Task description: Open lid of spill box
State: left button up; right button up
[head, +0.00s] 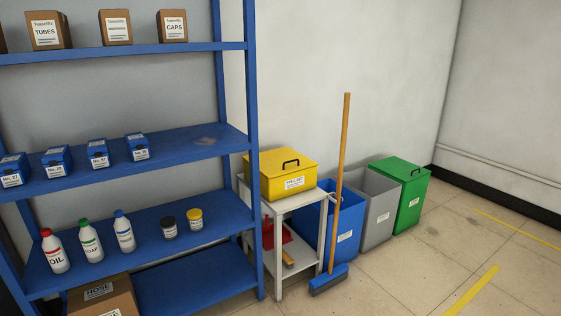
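The spill box is a yellow box (268,184) with a white label, standing on top of a small light-grey side table (290,201). Neither of my grippers shows in the head view.
A blue shelf (185,221) with bottles, jars and boxes stands at the left, close to the side table. A broom (338,185) leans upright in front of blue, grey (378,202) and green (409,205) bins. The floor (410,275) at the right is clear.

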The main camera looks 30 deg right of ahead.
aim_at(279, 161)
jog(key=i+l+z, duration=0.1)
jog(key=i+l, duration=0.35)
jog(key=i+l+z, duration=0.15)
jog(key=i+l, duration=0.3)
jog(key=i+l+z, duration=0.1)
jog(key=i+l, duration=0.35)
jog(key=i+l+z, duration=0.15)
jog(key=i+l, duration=0.2)
jog(key=i, duration=0.15)
jog(key=i+l+z, duration=0.1)
jog(key=i+l, duration=0.2)
jog(key=i, duration=0.25)
